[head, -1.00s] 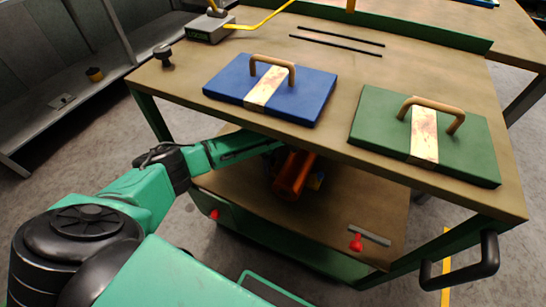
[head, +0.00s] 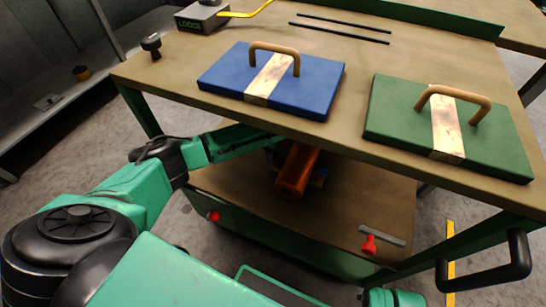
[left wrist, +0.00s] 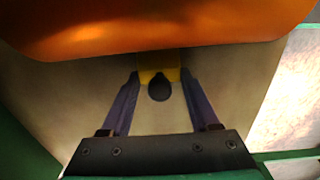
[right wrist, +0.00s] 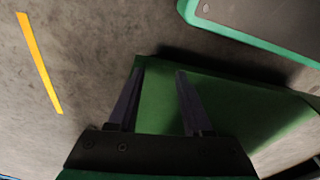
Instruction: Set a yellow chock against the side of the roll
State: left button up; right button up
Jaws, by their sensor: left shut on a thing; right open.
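The orange roll (head: 297,172) lies on the lower shelf of the cart, under the tabletop. It fills the top of the left wrist view (left wrist: 160,30). My left gripper (left wrist: 160,76) is shut on a yellow chock (left wrist: 172,73) with a black knob (left wrist: 160,90). The chock's far end is hidden by the roll's edge, so I cannot tell whether they touch. In the head view my left arm reaches under the tabletop, its fingers hidden. My right gripper (right wrist: 160,76) is open and empty, in front of a green panel.
The tabletop (head: 345,85) overhangs the lower shelf (head: 345,215). A blue die (head: 325,85) and a green die (head: 395,115) with handles lie on top. A red knob (head: 369,244) sits near the shelf's front edge. A black handle (head: 490,277) juts out at right.

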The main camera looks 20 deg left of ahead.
pick_arm(q)
jog(key=o, duration=1.4)
jog(key=shift+f, duration=0.15)
jog(key=shift+o, duration=0.2)
notch_tip(320, 180, up, 8)
jog(key=p, duration=0.2)
jog(key=shift+f+p, duration=0.25)
jog(key=shift+p, duration=0.05)
jog(key=shift+r, duration=0.15)
pick_arm(e)
jog(key=s+f, duration=0.1)
jog(key=s+d+f, duration=0.1)
jog(key=f, duration=0.1)
jog(key=s+f, duration=0.1)
jog(key=shift+s+d+f, duration=0.1)
jog(key=shift+d+f, duration=0.15)
jog(key=shift+f, duration=0.15)
